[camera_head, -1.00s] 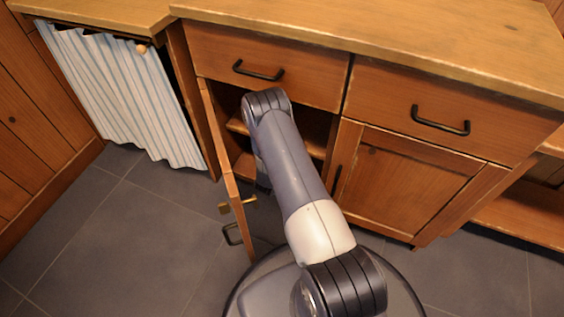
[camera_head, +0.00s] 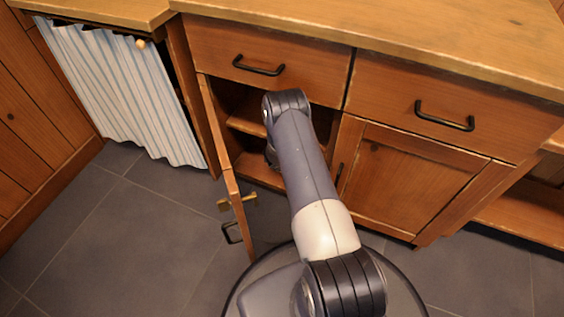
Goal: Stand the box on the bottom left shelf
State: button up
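The left cabinet door (camera_head: 228,185) stands open. Behind it, the left compartment shows an upper shelf (camera_head: 245,122) and a bottom shelf (camera_head: 258,172), both wooden. My arm reaches into this opening, and its bent joint covers much of the compartment. A dark part of my arm hangs down behind the forearm, just above the bottom shelf. My gripper is hidden behind the arm, so its fingers do not show. I see no box in this view; whether my gripper holds it cannot be seen.
A drawer (camera_head: 262,90) with a black handle sits shut above the opening. The right cabinet door (camera_head: 400,185) is shut. A striped curtain (camera_head: 122,90) hangs at left. The grey tiled floor (camera_head: 120,230) is clear.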

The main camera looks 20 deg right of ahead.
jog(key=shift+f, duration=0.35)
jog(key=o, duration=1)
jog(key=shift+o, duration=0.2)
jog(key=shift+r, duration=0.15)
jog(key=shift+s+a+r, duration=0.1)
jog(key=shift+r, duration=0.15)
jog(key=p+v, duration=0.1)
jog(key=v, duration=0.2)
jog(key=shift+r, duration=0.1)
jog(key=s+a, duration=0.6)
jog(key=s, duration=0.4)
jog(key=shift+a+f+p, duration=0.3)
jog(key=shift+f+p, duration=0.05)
jog(key=shift+p, duration=0.05)
